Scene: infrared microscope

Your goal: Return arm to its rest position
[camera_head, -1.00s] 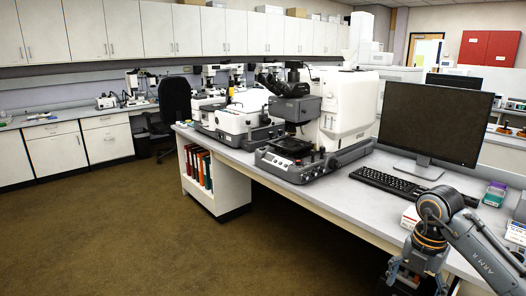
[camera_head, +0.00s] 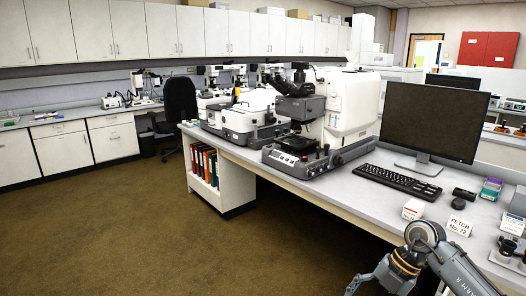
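My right arm, marked "ARM R", comes in at the lower right of the head view, in front of the bench edge. Its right gripper (camera_head: 356,286) points down and to the left, over the floor side of the bench. The bottom edge of the picture cuts it off, so whether its fingers are open or shut does not show. I see nothing held in it. My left arm and gripper are not in view.
The bench (camera_head: 330,192) carries the microscope (camera_head: 300,115), monitor (camera_head: 432,122), keyboard (camera_head: 398,181), mouse (camera_head: 464,194), a small box (camera_head: 413,209) and a "FETCH No. 72" card (camera_head: 459,226). The brown floor (camera_head: 130,235) at left is open.

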